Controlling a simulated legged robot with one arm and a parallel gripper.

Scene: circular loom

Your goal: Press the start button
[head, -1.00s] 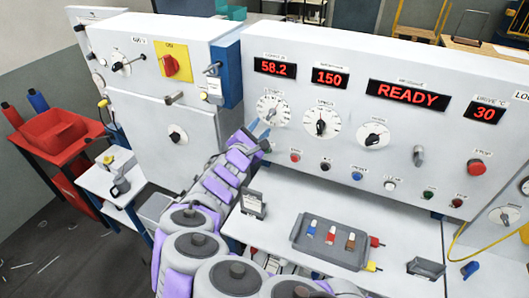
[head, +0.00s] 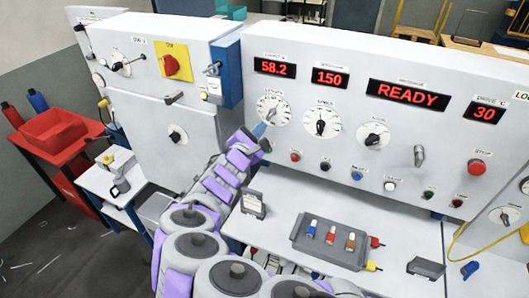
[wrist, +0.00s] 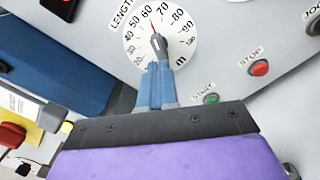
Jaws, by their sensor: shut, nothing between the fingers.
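The green start button (wrist: 211,99) shows in the wrist view, labelled START, on the grey panel below and right of the length dial (wrist: 160,35). In the head view my arm hides it. My gripper (wrist: 158,66) is shut and empty, its two blue fingers side by side. The fingertips are at the lower part of the length dial's knob in the wrist view; I cannot tell whether they touch. The button is to the right of the fingers. In the head view my gripper (head: 262,129) is in front of the panel, just below the length dial (head: 273,108).
A red stop button (wrist: 258,68) is right of the start button and also shows in the head view (head: 295,157). More small buttons follow along the panel. A display (head: 408,95) reads READY. A grey tray (head: 300,245) with small parts lies on the shelf below.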

